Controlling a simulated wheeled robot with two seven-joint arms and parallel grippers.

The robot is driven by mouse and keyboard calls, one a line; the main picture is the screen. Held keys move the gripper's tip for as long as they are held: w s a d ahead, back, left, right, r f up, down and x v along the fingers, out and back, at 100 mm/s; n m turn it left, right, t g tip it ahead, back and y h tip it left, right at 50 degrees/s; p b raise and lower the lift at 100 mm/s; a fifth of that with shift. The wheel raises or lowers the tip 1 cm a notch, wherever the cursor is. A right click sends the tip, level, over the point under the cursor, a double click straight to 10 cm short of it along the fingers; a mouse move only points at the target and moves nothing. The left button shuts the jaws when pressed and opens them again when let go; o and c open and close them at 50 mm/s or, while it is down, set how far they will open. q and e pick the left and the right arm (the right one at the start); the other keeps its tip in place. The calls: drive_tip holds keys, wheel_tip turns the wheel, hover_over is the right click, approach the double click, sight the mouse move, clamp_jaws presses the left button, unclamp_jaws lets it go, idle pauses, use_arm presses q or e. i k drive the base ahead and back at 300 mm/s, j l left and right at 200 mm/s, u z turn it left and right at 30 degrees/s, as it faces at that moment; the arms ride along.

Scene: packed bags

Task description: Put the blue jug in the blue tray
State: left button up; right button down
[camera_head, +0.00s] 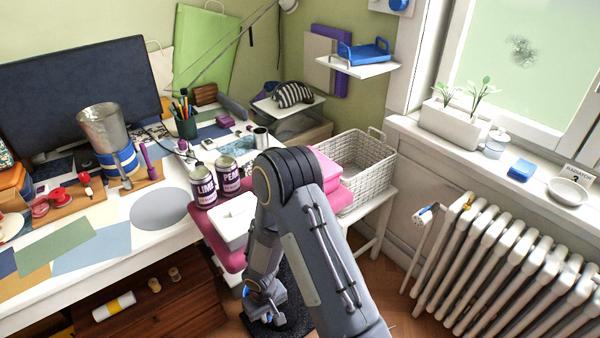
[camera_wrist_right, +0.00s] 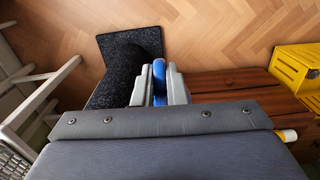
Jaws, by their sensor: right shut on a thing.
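My right gripper (camera_head: 262,308) is low over the floor, in front of the pink chair. It is shut on a narrow blue piece, which I take for the blue jug (camera_wrist_right: 159,80); it shows edge-on between the two grey fingers in the right wrist view (camera_wrist_right: 160,88). Most of its shape is hidden by the fingers and my arm. The blue tray (camera_head: 365,54), with raised handles, sits on a small white wall shelf at the back, well above and away from the gripper. My left gripper is not in view.
My right arm passes close to the pink chair (camera_head: 232,256). A white basket (camera_head: 358,172) stands below the wall shelf (camera_head: 345,69). Two labelled tins (camera_head: 203,187) stand at the desk's edge. A radiator (camera_head: 500,262) is at the right. A black mat (camera_wrist_right: 122,72) lies on the wooden floor.

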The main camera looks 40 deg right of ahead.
sight(362, 64)
drive_tip(key=l, duration=0.95)
drive_tip(key=l+z, duration=0.1)
drive_tip(key=l, duration=0.8)
drive_tip(key=i, duration=0.1)
